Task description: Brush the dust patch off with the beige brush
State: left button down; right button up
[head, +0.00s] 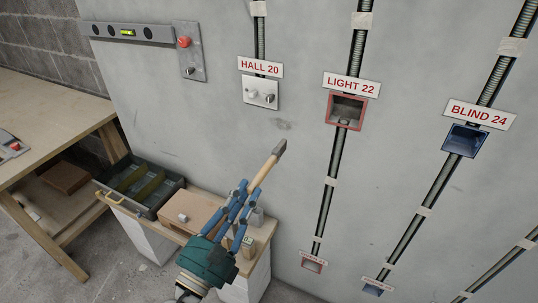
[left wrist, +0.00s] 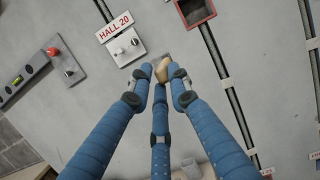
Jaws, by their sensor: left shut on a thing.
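My left gripper (head: 240,199) comes up from the bottom of the head view, its blue fingers shut on the beige brush (head: 262,176). I cannot tell whether the bristles touch the wall. In the left wrist view the fingers (left wrist: 163,74) close around the beige brush (left wrist: 178,71), and most of it is hidden. My right gripper is not in view.
The grey wall (head: 230,130) carries a HALL 20 switch plate (head: 261,93), a red LIGHT 22 box (head: 346,109), a blue BLIND 24 box (head: 465,140) and vertical conduits. A workbench (head: 50,115) is at left.

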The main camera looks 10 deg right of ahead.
pick_arm(q)
jog(key=w+a+b, duration=0.4)
jog(key=w+a, duration=0.2)
jog(key=shift+w+d+p, duration=0.15)
jog(key=shift+w+d, duration=0.3)
jog(key=shift+w, duration=0.45)
jog(key=shift+w+d+p, duration=0.15)
jog(key=shift+w+d, duration=0.25)
jog(key=shift+w, duration=0.45)
jog(key=shift+w+d+p, duration=0.15)
jog(key=shift+w+d, duration=0.3)
jog(key=shift+w, duration=0.45)
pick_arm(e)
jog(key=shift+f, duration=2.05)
pick_arm(q)
jog(key=shift+w+d, duration=0.35)
jog(key=shift+w, duration=0.1)
